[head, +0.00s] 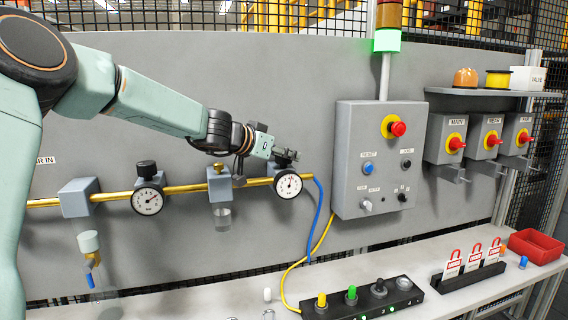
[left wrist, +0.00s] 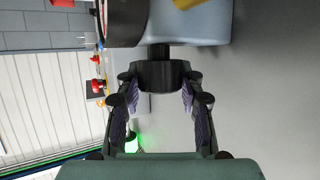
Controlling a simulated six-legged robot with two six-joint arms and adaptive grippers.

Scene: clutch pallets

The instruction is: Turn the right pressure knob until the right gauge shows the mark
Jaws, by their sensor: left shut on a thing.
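My left gripper (head: 284,155) reaches in from the left to the right regulator on the grey panel. It is shut on the black right pressure knob (left wrist: 160,74), with one finger on each side of it in the left wrist view. The head view mostly hides this knob behind the fingers. The right gauge (head: 288,186), a white round dial with a black rim, sits just below; its needle points roughly upward, and the mark is too small to make out. The left regulator has its own black knob (head: 146,168) and gauge (head: 148,201). My right gripper is not in view.
A yellow pipe (head: 111,196) joins the regulators, with a valve and clear bowl (head: 222,216) between them. A blue hose (head: 318,215) hangs right of the gauge. A control box (head: 378,160) stands farther right. A bench below holds a button strip (head: 365,302) and a red bin (head: 536,246).

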